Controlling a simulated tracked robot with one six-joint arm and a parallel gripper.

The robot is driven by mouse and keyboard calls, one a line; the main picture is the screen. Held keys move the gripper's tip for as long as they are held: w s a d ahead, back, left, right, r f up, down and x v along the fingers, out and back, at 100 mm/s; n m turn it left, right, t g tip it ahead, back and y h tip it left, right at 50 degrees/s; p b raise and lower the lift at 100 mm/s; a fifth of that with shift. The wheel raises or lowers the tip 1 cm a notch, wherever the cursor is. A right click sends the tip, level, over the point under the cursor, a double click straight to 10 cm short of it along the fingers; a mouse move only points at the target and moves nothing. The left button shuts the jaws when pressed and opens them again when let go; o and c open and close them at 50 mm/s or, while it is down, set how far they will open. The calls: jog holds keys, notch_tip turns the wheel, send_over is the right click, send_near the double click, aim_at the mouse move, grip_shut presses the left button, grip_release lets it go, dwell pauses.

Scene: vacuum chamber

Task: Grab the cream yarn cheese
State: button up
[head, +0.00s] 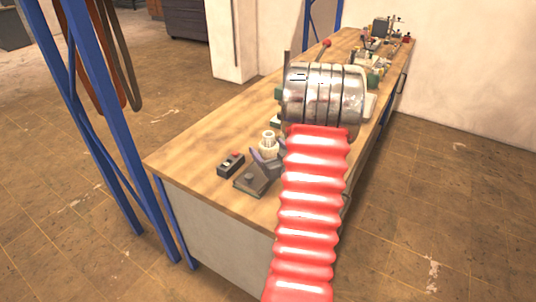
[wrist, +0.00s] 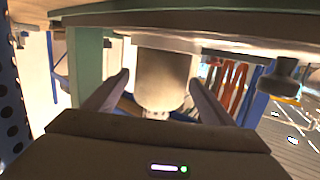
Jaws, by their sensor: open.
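The cream yarn cheese (head: 268,143) stands upright on the wooden workbench, near its front end. Its narrower core sticks out at the top. My gripper (head: 267,158) is low over the bench, on the near side of the cheese. In the wrist view, the cream body of the cheese (wrist: 163,75) shows between the two grey-purple fingers of my open gripper (wrist: 159,80). A gap shows on both sides between fingers and cheese.
Several tools and parts crowd the far end. A blue upright frame (head: 105,120) stands left of the bench. A green post (wrist: 86,70) is left in the wrist view.

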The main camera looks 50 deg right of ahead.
jog(key=shift+c, duration=0.7)
jog(key=c, duration=1.1)
jog(key=shift+r, duration=0.1)
jog(key=shift+r, duration=5)
